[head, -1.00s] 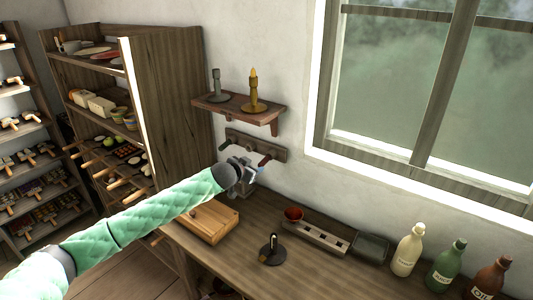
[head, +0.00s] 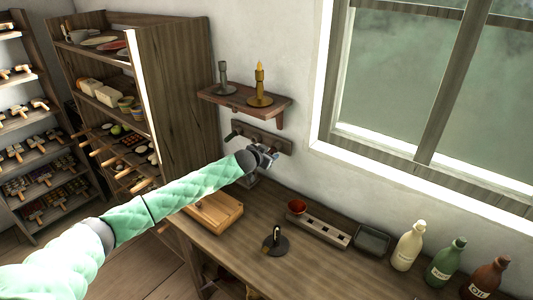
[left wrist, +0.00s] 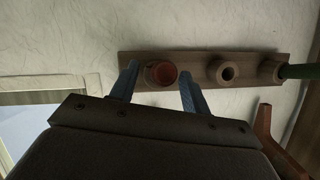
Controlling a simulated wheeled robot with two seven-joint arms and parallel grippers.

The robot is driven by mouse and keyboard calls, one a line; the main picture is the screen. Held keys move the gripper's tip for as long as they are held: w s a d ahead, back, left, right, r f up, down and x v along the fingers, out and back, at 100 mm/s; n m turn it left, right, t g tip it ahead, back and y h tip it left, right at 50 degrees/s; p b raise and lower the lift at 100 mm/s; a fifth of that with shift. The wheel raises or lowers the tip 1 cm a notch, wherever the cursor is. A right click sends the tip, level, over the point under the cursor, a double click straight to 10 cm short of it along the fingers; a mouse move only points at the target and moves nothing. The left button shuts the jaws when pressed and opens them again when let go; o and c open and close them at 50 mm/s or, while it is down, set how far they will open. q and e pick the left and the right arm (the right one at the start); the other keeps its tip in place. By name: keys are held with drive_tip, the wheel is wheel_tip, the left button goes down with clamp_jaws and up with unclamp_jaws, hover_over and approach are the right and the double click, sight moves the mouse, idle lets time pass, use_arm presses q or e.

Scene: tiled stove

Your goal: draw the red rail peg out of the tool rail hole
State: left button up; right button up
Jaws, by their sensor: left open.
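The tool rail (head: 283,144) is a wooden board on the wall under the candle shelf. It also shows in the left wrist view (left wrist: 120,66), with a row of round holders. The red rail peg (left wrist: 161,74) sits in the holder at the rail's left end there, seen end-on. My left gripper (head: 268,155) is at the rail. In the wrist view its two blue fingers (left wrist: 160,85) are open, one on each side of the red peg; I cannot tell whether they touch it. In the head view the gripper hides the peg. My right gripper is not in view.
Beside the red peg is an empty holder (left wrist: 224,71), then a green peg (left wrist: 298,71). A shelf (head: 240,99) with two candlesticks hangs just above the rail.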

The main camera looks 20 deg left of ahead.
use_arm(q)
drive_tip(key=shift+w+f, duration=0.1)
clamp_jaws()
drive_tip(key=c, duration=0.9)
unclamp_jaws()
clamp_jaws()
drive_tip(key=shift+s+a+p, duration=0.2)
drive_tip(key=shift+s, duration=0.4)
drive_tip(key=shift+s+a+p, duration=0.15)
drive_tip(key=shift+s+p, duration=0.05)
drive_tip(key=shift+s, duration=0.35)
drive_tip(key=shift+s+a+p, duration=0.2)
drive_tip(key=shift+s+a, duration=0.05)
drive_tip(key=shift+s, duration=0.4)
drive_tip(key=shift+s+a+p, duration=0.15)
drive_tip(key=shift+s+a, duration=0.1)
drive_tip(key=shift+s, duration=0.4)
drive_tip(key=shift+s, duration=0.1)
drive_tip(key=shift+s+a+p, duration=0.3)
drive_tip(key=shift+s+a, duration=0.05)
drive_tip(key=shift+s, duration=0.6)
drive_tip(key=shift+s+a+p, duration=0.25)
drive_tip(key=shift+s+a, duration=0.05)
drive_tip(key=shift+s, duration=0.6)
